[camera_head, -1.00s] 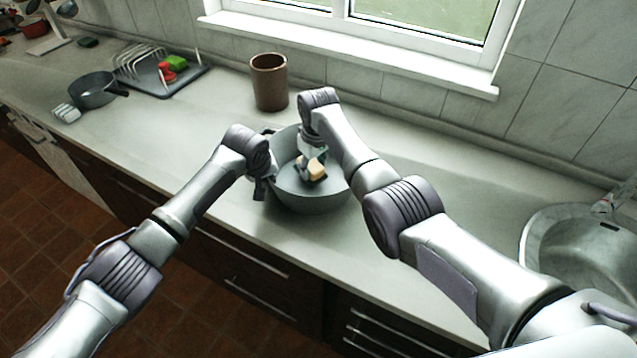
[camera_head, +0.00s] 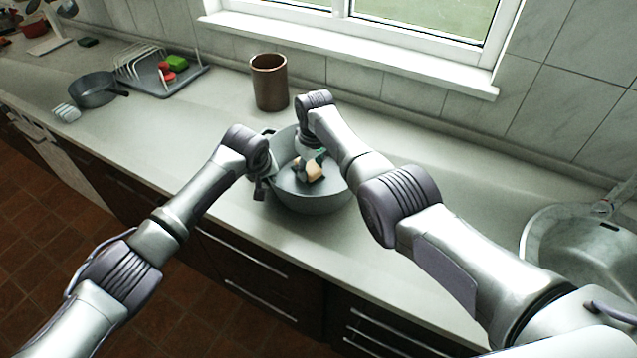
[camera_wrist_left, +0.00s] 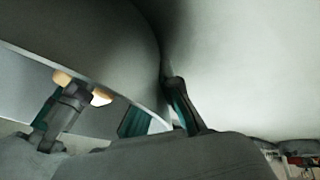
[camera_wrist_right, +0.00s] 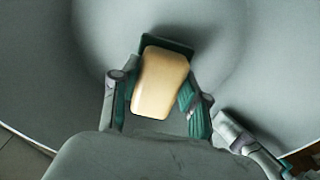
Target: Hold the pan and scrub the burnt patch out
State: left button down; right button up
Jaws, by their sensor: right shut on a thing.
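A deep grey pan (camera_head: 318,200) stands on the counter. My left gripper (camera_head: 262,178) is at its left rim. In the left wrist view, the left gripper (camera_wrist_left: 160,118) has its fingers on either side of the pan's rim (camera_wrist_left: 100,35); whether they press on it is unclear. My right gripper (camera_head: 310,160) reaches down into the pan, shut on a yellowish scrubber with a dark green side (camera_head: 314,173). In the right wrist view, the scrubber (camera_wrist_right: 160,82) sits between the right gripper's fingers (camera_wrist_right: 155,100), over the pan floor. I cannot make out a burnt patch.
A brown canister (camera_head: 269,82) stands behind the pan. A dish rack (camera_head: 160,75) and a smaller dark pan (camera_head: 93,90) are at the left. A round sink (camera_head: 580,245) is at the right. The counter between pan and sink is partly clear.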

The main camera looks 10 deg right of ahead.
jog(key=shift+w+a+f, duration=0.1)
jog(key=shift+w+a, duration=0.1)
jog(key=shift+a, duration=0.2)
notch_tip(320, 180, up, 13)
dwell(0.9)
jog(key=d, duration=1)
dwell(0.5)
jog(key=w+a, duration=0.1)
jog(key=a, duration=0.7)
jog(key=shift+w+a, duration=0.4)
